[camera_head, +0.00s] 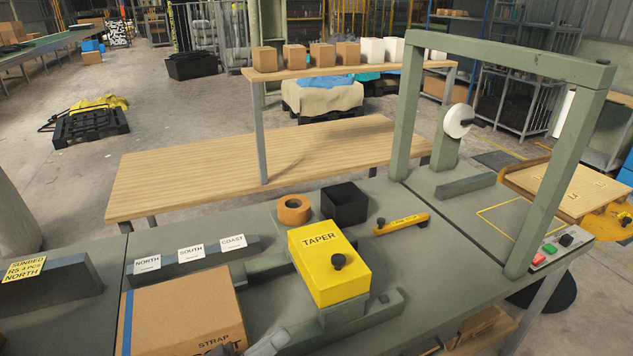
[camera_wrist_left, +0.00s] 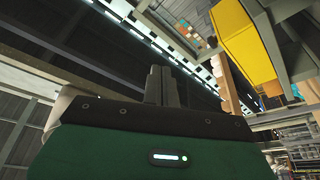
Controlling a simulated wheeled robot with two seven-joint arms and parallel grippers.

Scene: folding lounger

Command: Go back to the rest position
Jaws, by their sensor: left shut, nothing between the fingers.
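My left gripper shows in the left wrist view (camera_wrist_left: 161,87), its two dark fingers together with nothing between them. The yellow taper (camera_head: 330,265) stands on the grey-green bench to the right of the box, apart from the gripper. A yellow block, probably the taper, also shows at the upper right of the left wrist view (camera_wrist_left: 240,40). My right gripper is in neither view.
Cards reading NORTH, SOUTH and COAST stand on a ledge (camera_head: 190,262) behind the box. A tape roll (camera_head: 294,209) and black bin (camera_head: 345,204) sit behind the taper. A tall green frame (camera_head: 403,110) spans the right bench. A wooden table (camera_head: 200,180) stands behind.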

